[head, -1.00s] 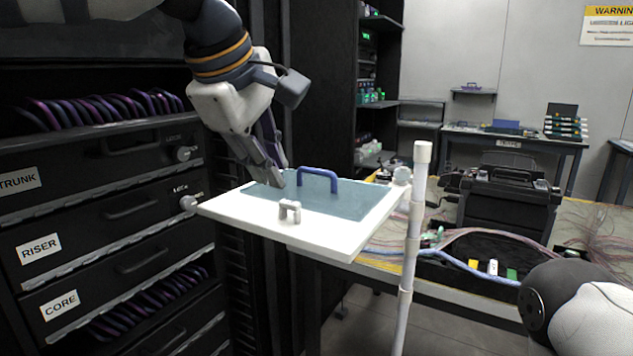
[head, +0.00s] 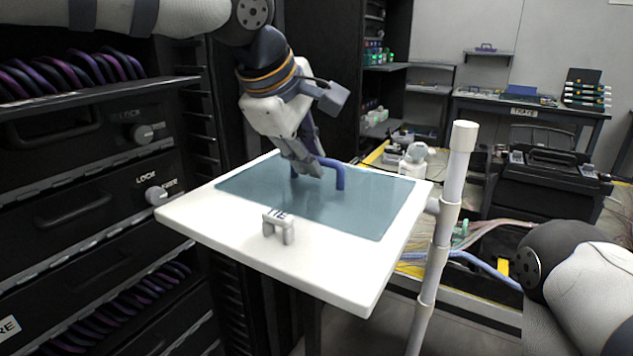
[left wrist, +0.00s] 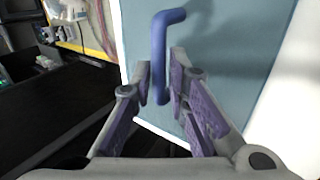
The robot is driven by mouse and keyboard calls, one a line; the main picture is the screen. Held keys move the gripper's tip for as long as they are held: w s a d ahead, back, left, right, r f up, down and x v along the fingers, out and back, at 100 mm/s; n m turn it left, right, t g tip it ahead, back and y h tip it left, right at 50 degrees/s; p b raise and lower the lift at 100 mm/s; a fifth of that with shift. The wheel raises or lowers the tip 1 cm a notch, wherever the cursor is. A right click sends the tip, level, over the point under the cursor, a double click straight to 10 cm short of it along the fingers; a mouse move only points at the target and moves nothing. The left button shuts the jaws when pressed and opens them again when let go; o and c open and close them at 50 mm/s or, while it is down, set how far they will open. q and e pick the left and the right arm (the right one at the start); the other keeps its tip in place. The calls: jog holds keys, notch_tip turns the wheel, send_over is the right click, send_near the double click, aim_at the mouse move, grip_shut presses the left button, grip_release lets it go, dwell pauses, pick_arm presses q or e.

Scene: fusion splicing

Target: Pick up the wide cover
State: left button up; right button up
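The wide cover (head: 385,208) looks like a flat blue-grey translucent panel. It lies on a white board (head: 330,270) on a stand. A blue bar handle (head: 339,176) rises from it. My left gripper (head: 310,172) is low over the cover at the handle. In the left wrist view its fingers (left wrist: 161,62) are apart, one on each side of the blue handle (left wrist: 166,25), with gaps visible. The cover (left wrist: 235,50) fills the upper middle there. My right gripper is out of view.
A small grey bracket (head: 279,226) stands on the front of the board. A white post (head: 447,215) rises at the board's right edge. A black rack with drawers (head: 90,190) is close on the left. A workbench with a black machine (head: 548,180) stands behind right.

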pick_arm(q)
jog(key=shift+x, duration=0.75)
jog(key=shift+w, duration=0.1)
grip_shut()
jog(key=shift+r, duration=0.1)
